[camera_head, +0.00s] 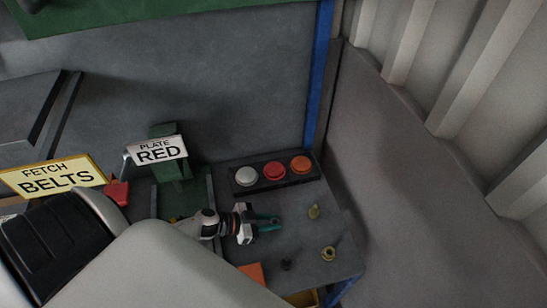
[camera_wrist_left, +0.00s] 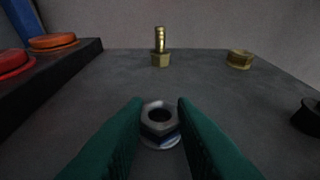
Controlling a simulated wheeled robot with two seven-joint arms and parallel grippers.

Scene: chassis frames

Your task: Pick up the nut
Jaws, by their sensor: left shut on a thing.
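The nut (camera_wrist_left: 160,121) is a grey metal hex nut with a round hole, and it sits between my left fingertips in the left wrist view. A pale, bluish round edge shows under it. My left gripper (camera_wrist_left: 160,108) has green fingers and is shut on the nut. In the head view my left gripper (camera_head: 268,222) is low over the grey table (camera_head: 300,235), and the nut is too small or hidden to make out there. I cannot tell whether the nut touches the table. My right gripper is not in view.
A brass barbed fitting (camera_head: 313,212), a brass nut (camera_head: 328,253) and a small dark part (camera_head: 286,264) stand on the table. A button box (camera_head: 275,173) with white, red and orange buttons lies behind the gripper. A "PLATE RED" sign (camera_head: 157,151) stands left.

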